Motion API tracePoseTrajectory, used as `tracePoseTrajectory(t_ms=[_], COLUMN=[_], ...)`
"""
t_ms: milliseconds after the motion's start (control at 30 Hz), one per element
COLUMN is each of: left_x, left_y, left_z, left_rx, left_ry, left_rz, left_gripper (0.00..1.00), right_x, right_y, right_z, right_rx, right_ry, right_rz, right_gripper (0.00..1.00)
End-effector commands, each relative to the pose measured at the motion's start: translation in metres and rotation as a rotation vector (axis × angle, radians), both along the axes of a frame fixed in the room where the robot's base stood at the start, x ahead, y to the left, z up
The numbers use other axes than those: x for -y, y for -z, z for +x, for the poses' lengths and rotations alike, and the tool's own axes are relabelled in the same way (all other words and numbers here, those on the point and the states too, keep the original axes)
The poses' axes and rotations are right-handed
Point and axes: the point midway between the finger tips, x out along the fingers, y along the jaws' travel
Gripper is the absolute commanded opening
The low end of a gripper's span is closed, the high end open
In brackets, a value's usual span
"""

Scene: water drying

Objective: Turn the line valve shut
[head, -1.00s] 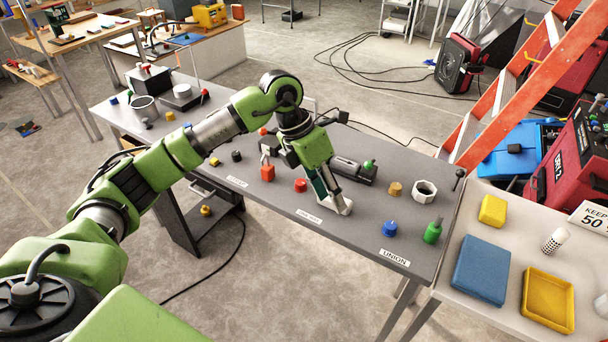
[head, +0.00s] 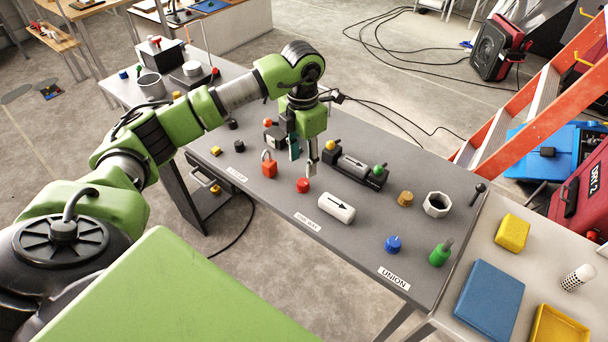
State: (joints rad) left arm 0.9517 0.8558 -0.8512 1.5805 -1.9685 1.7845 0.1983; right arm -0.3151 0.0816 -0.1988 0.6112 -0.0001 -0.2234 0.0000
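My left gripper (head: 303,162) points down over the grey bench, with a gap between its fingertips and nothing seen between them. It is just behind a red knob (head: 303,186) and right of a red padlock-shaped piece (head: 269,166). A white cylinder with a black arrow (head: 336,207) lies apart in front, its arrow pointing right. A grey fitting (head: 275,136) with an orange-red top is partly hidden behind the gripper. A dark body with a grey cylinder (head: 357,168) and yellow and green knobs is right of it. I cannot tell which piece is the line valve. My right gripper is not in view.
The grey bench (head: 330,240) also bears a blue knob (head: 393,244), a green bottle-like piece (head: 440,254), a pale hex ring (head: 437,205) and a brass piece (head: 405,199). A side table (head: 480,225) at right holds a blue pad (head: 489,299). An orange ladder (head: 535,95) stands behind.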

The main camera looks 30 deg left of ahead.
Motion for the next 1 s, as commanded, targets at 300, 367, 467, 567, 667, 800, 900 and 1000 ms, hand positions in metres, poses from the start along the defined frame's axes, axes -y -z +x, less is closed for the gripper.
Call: tracePoseTrajectory(t_ms=[300, 367, 467, 567, 667, 800, 900, 1000], left_x=[0.001, 0.001, 0.001, 0.001, 0.001, 0.001, 0.001, 0.001], left_y=[0.058, 0.065, 0.073, 0.076, 0.077, 0.076, 0.076, 0.076], left_z=[-0.001, 0.0, 0.0, 0.0, 0.001, 0.001, 0.0, 0.0], left_rx=[-0.003, -0.001, 0.0, 0.001, 0.002, 0.001, 0.001, 0.001], left_ry=[0.0, 0.001, 0.001, 0.002, 0.002, 0.002, 0.002, 0.002], left_rz=[-0.001, -0.002, -0.001, -0.001, -0.001, 0.0, 0.0, 0.0], left_gripper=[0.39, 0.39, 0.39, 0.39, 0.39, 0.39, 0.13, 0.01], right_x=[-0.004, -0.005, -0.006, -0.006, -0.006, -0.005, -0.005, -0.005], right_y=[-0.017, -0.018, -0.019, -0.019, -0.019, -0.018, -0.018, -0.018], right_z=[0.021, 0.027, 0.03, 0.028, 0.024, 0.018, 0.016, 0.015], right_rx=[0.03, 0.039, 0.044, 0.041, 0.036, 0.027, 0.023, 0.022], right_ry=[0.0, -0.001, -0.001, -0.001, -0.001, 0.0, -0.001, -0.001], right_rz=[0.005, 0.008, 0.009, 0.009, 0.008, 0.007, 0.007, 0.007], right_gripper=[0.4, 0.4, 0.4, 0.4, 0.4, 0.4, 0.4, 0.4])
